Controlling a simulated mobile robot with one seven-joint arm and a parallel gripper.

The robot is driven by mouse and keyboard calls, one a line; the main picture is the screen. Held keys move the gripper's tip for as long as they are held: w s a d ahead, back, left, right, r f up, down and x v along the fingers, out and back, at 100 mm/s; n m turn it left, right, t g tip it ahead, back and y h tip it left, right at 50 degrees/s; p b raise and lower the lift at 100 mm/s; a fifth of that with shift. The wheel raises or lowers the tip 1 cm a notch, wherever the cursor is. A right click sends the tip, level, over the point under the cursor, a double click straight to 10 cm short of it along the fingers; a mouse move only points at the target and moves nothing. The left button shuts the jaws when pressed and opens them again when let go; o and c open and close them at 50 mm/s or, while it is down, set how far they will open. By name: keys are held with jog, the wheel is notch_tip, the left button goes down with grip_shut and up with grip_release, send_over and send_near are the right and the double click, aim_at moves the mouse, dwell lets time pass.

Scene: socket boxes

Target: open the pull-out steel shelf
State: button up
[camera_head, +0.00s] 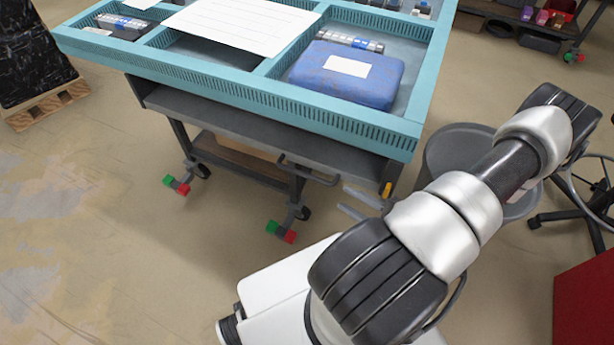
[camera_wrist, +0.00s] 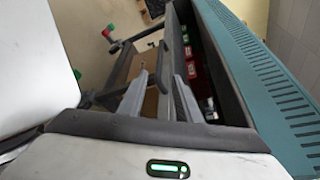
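The grey steel shelf (camera_head: 250,128) sits under the teal tray top of a wheeled cart in the head view. A dark bar handle (camera_head: 308,172) shows at its front, left of my gripper. My gripper (camera_head: 357,204) is low in front of the cart, right of the handle, with its two fingers apart and nothing held. In the wrist view, my gripper (camera_wrist: 162,92) is open and points along the cart front. A thin bar, likely the handle (camera_wrist: 159,66), shows beyond the fingertips; contact cannot be told. The dark shelf edge (camera_wrist: 212,62) lies to the right.
The teal tray top (camera_head: 240,93) overhangs the shelf and holds a blue case (camera_head: 347,75) and a paper sheet (camera_head: 240,22). A grey bin (camera_head: 455,148) stands behind my arm. Cart casters (camera_head: 281,231) stand on the floor.

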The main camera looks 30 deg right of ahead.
aim_at(312, 178)
jog(key=b+x, duration=0.1)
jog(key=x, duration=1.5)
jog(key=shift+w+a+b, duration=0.2)
jog(key=shift+a+b, duration=0.05)
jog(key=shift+b, duration=0.05)
jog(key=shift+c, duration=0.4)
grip_shut()
